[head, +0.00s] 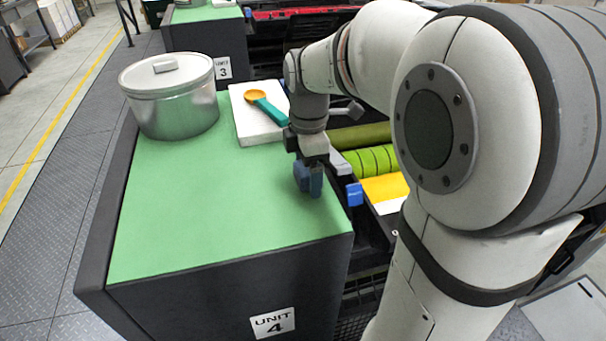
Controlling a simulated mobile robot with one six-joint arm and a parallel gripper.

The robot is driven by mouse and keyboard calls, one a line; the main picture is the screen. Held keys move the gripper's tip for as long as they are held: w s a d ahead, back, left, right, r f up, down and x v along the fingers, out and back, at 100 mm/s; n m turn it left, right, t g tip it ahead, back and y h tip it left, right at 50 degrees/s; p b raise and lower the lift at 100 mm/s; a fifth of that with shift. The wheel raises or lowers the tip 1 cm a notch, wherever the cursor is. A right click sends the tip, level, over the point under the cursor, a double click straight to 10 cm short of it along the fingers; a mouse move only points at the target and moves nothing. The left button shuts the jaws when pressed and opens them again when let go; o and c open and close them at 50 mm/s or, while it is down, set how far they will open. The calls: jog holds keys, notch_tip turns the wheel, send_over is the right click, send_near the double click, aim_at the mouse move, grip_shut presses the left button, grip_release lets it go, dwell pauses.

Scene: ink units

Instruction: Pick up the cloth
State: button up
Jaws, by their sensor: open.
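A flat white rectangular thing (247,126), which looks like the folded cloth, lies on the green top of unit 4. A spoon-like scoop (262,101) with a teal handle and an orange bowl lies across it. My gripper (309,180) points down over the green top near its right edge, in front of and to the right of the white thing, apart from it. Its blue fingers are open with nothing seen between them. My arm hides part of the area at the white thing's right edge.
A lidded metal pot (172,110) stands left of the white thing. The green top (200,220) is clear in front. To the right are the ink unit's rollers (368,160) and a yellow tray (385,188). Unit 3 (205,42) stands behind.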

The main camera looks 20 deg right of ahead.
jog(key=shift+c, duration=0.6)
jog(key=c, duration=0.9)
jog(key=shift+c, duration=0.2)
notch_tip(320, 180, up, 10)
jog(key=shift+r+p, duration=0.1)
jog(key=shift+p, duration=0.25)
